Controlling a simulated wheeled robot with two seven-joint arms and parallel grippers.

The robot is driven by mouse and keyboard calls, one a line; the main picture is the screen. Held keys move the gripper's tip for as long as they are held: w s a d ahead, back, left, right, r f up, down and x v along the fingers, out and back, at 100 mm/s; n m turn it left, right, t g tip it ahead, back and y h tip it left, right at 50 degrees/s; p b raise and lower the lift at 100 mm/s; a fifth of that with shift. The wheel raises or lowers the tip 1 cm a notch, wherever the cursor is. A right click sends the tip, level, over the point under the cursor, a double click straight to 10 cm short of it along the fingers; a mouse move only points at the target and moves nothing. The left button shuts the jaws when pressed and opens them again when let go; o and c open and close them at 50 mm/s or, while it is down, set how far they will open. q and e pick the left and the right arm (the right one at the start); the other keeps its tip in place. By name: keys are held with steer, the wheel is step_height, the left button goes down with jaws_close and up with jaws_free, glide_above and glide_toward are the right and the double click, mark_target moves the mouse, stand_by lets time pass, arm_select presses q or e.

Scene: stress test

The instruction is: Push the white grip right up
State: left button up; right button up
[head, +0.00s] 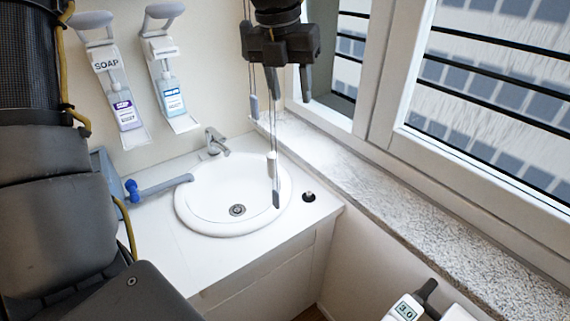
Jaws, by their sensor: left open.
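A small white grip (271,163) hangs on a thin cord in front of the round sink. A grey grip (276,199) hangs just below it, over the sink's right side. Another grey grip (254,106) hangs higher and to the left, near the wall. My left gripper (288,82) is at the top centre, fingers pointing down. It is open, appears empty, and is above the white grip in the picture. The upper ends of the cords are hidden or out of view. I cannot tell the depth gap between gripper and cords. My right gripper is not in view.
The white sink (205,224) sits in a white counter with a grey tap (214,143). Window frames (387,70) and a speckled sill (400,205) run along the right. A device reading 3.0 (407,309) is at lower right.

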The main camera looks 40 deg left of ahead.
mark_target(272, 152)
arm_select(q)
steer(key=a+f, duration=0.1)
steer(key=s+a+f+n+g, duration=0.1)
steer(key=f, duration=0.1)
steer(key=s+a+f+n+g, duration=0.1)
steer(key=f, duration=0.1)
steer(key=shift+s+a+f, duration=0.1)
steer(key=shift+s+f, duration=0.05)
steer(key=shift+s, duration=0.1)
steer(key=shift+d, duration=0.25)
steer(key=shift+f+b, duration=0.3)
steer(key=shift+f, duration=0.05)
step_height(272, 152, down, 10)
steer(key=shift+f+p, duration=0.1)
steer(key=shift+p, duration=0.35)
jaws_close()
